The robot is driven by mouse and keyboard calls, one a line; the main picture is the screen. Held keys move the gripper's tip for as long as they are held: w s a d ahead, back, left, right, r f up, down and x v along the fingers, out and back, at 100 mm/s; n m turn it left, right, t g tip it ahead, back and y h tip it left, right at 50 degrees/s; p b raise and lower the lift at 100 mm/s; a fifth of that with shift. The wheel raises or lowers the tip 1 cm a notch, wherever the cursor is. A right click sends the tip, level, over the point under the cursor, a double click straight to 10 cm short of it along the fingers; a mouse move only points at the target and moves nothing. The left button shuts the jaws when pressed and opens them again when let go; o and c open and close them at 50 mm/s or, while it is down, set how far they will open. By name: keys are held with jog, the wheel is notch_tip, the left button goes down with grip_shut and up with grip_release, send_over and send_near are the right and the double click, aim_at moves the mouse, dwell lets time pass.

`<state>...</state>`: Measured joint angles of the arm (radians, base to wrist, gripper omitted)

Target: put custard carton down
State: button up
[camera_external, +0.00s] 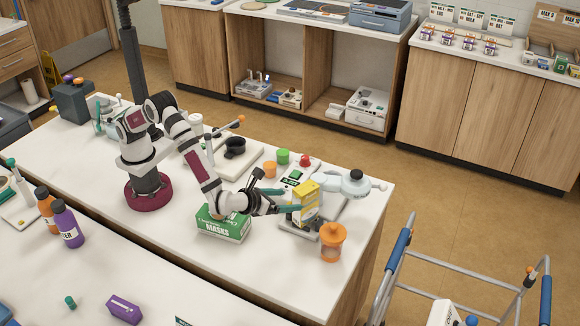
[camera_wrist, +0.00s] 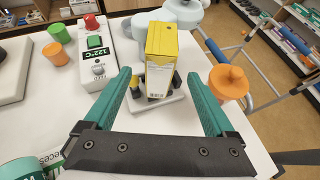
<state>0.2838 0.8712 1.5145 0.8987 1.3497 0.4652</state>
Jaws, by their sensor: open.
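The custard carton (camera_external: 306,205) is a yellow box standing upright near the right end of the white counter. It also shows in the wrist view (camera_wrist: 161,60), ahead of my gripper and roughly centred between its fingers. The carton appears to rest on the grey base (camera_wrist: 150,112) of a pale appliance (camera_external: 354,183), but its exact contact is hard to see. My gripper (camera_external: 284,200) is open, with teal fingers spread wide. In the wrist view my gripper (camera_wrist: 163,82) has a finger to each side of the carton, with visible gaps.
An orange lidded jar (camera_external: 332,243) stands close on the right. A green masks box (camera_external: 223,224) lies below my wrist. A white device with a red knob (camera_wrist: 96,50), an orange cup (camera_wrist: 55,54) and a green cup (camera_wrist: 58,32) stand left. A blue-handled trolley (camera_external: 400,250) is beyond the counter edge.

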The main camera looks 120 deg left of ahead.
jog(key=v, duration=0.5)
jog(key=s+a+r+n+g+h, duration=0.25)
jog(key=s+r+n, duration=0.2)
jog(key=s, duration=0.65)
jog(key=s+a+r+n+g+h, duration=0.2)
jog(key=s+a+r+n, duration=0.3)
jog(key=s, duration=0.5)
jog(key=s+d+f+n+h, duration=0.2)
jog(key=s+n, duration=0.1)
jog(key=s, duration=0.5)
jog(key=s+d+f+n+h, duration=0.2)
jog(key=s+d+n+h, duration=0.1)
jog(key=s, duration=0.5)
jog(key=shift+s+d+n, duration=0.15)
jog(key=shift+s+n, duration=0.1)
jog(key=shift+n, duration=0.4)
